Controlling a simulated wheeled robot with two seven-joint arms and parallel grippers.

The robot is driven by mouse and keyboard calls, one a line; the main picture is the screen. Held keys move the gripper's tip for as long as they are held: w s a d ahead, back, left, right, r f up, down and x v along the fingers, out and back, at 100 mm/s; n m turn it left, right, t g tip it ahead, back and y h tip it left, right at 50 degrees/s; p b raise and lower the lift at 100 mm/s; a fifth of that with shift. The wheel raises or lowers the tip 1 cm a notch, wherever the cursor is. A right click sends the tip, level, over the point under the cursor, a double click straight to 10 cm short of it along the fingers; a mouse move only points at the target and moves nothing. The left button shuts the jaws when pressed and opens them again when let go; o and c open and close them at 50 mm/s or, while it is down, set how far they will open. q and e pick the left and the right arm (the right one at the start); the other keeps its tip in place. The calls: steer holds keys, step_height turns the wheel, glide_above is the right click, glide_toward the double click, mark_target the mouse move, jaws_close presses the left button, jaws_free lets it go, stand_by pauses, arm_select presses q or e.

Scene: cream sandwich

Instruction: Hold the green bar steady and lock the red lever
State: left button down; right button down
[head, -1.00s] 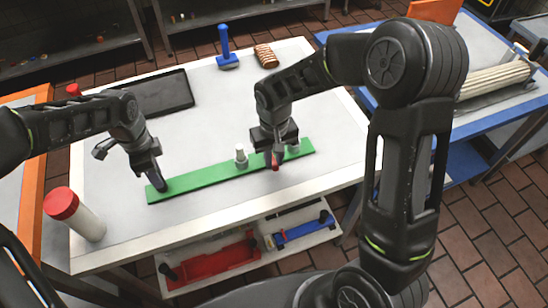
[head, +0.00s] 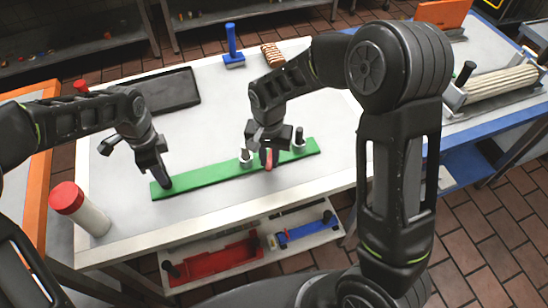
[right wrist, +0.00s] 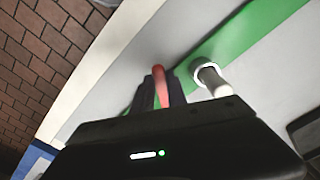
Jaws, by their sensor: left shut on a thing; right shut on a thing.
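The green bar (head: 215,173) lies flat on the white table, slanting up to the right. My left gripper (head: 164,184) is shut on the bar's left end. The red lever (head: 268,160) is at the bar's right part, between two grey-white posts, one of them the left post (head: 246,160). My right gripper (head: 266,150) is shut on the lever, which also shows in the right wrist view (right wrist: 161,84) between the fingers. The lever's base is hidden by the gripper.
A red-capped white bottle (head: 82,208) stands at the table's front left. A shelf below holds a red bin (head: 212,262). The table's middle back is clear.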

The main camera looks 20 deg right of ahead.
steer(key=shift+w+a+m, duration=0.35)
steer(key=shift+a+m, duration=0.05)
steer(key=shift+m, duration=0.7)
steer(key=shift+w+a+m, duration=0.3)
steer(key=shift+a+m, duration=0.1)
steer(key=shift+m, duration=0.7)
steer(key=c, duration=1.3)
jaws_free()
